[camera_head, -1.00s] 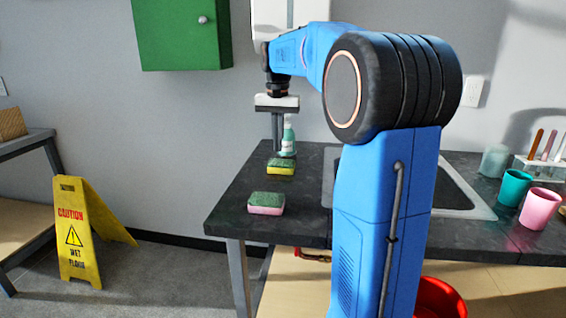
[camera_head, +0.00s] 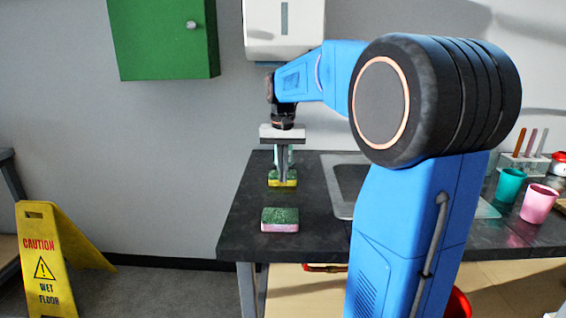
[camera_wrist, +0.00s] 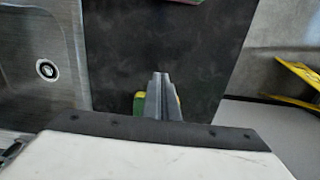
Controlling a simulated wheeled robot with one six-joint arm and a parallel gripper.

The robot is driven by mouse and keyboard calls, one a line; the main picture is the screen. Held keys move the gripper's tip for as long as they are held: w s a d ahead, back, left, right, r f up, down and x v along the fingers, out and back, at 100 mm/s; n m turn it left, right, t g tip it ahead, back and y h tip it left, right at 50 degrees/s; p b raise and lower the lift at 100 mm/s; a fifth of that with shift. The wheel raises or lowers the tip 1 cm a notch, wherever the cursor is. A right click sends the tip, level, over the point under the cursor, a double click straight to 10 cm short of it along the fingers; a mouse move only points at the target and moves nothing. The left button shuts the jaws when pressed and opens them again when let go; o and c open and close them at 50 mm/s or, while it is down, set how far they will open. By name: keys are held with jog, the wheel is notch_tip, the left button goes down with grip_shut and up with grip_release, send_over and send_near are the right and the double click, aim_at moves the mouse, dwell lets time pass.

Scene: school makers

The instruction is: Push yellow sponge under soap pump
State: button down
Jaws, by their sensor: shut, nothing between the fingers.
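The yellow sponge (camera_head: 273,182), with a green top, lies flat on the dark counter (camera_head: 320,223) near its left end. My gripper (camera_head: 282,183) is shut and empty, pointing down, with its fingers in front of the sponge in the head view. In the wrist view the shut fingers (camera_wrist: 160,80) cover the sponge's middle, and its yellow-green ends (camera_wrist: 139,103) show on both sides. I cannot tell whether they touch. The pale green soap pump (camera_head: 291,156) stands behind the sponge, mostly hidden by my fingers.
A pink sponge with a green top (camera_head: 280,220) lies nearer the counter's front edge. A sink (camera_head: 345,200) is to the right, partly behind my arm. A white dispenser (camera_head: 262,35) hangs on the wall above. A yellow caution sign (camera_head: 45,262) stands on the floor at left.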

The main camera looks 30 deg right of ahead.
notch_tip(320, 180, down, 4)
jog(key=shift+r, duration=0.1)
jog(key=shift+w+d+f, duration=0.2)
jog(key=shift+w, duration=0.05)
jog(key=shift+w+d, duration=0.5)
jog(key=shift+w, duration=0.2)
jog(key=shift+w+d, duration=0.45)
jog(key=shift+w, duration=0.25)
jog(key=shift+w+d, duration=0.6)
jog(key=shift+w, duration=0.3)
jog(key=shift+s, duration=0.1)
